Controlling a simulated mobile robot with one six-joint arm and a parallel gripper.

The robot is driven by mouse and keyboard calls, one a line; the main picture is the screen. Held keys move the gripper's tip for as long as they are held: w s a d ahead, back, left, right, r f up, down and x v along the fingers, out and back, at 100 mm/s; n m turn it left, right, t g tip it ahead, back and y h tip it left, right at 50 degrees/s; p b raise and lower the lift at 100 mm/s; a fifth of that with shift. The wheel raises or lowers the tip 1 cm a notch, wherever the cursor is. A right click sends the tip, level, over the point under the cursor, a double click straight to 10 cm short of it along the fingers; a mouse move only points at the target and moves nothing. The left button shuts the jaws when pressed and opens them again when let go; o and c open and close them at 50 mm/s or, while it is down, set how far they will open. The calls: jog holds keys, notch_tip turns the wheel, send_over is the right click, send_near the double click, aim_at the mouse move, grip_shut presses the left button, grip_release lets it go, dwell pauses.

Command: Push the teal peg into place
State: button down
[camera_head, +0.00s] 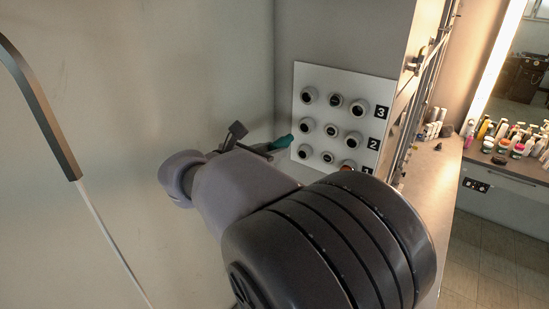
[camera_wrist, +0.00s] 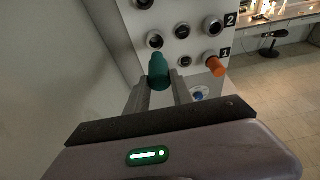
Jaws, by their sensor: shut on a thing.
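The teal peg (camera_head: 281,142) is held in my gripper (camera_head: 262,149), just left of the white socket panel (camera_head: 319,73). In the wrist view the teal peg (camera_wrist: 158,68) points away from me between the two fingers of my gripper (camera_wrist: 160,86). Its tip lies over the left end of the bottom row of sockets, below a row 2 socket (camera_wrist: 155,41). The peg hides that spot, and I cannot tell whether its tip is in a socket or in front of it. The gripper is shut on the peg.
An orange peg (camera_wrist: 216,66) stands out of the bottom row's right socket, beside label 1. A small blue part (camera_wrist: 198,97) shows below the sockets. A wall is at left; a counter with bottles (camera_head: 505,140) is at right.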

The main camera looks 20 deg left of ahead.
aim_at(285, 142)
jog(key=shift+r+p+x, duration=0.2)
jog(key=shift+p+x, duration=0.05)
jog(key=shift+x, duration=0.7)
jog(key=shift+r+p+x, duration=0.15)
jog(key=shift+p+x, duration=0.1)
jog(key=shift+x, duration=0.7)
jog(key=shift+r+p+x, duration=0.2)
jog(key=shift+p+x, duration=0.05)
jog(key=shift+x, duration=0.75)
jog(key=shift+w+d+p, duration=0.2)
jog(key=shift+w, duration=0.5)
jog(key=shift+w+d+p, duration=0.15)
jog(key=shift+w+d, duration=0.05)
jog(key=shift+w, duration=0.5)
jog(key=shift+w+d+p, duration=0.2)
jog(key=shift+w, duration=0.55)
jog(key=c, duration=1)
grip_release()
jog(key=shift+c, duration=0.2)
jog(key=shift+o, duration=0.5)
jog(key=o, duration=0.4)
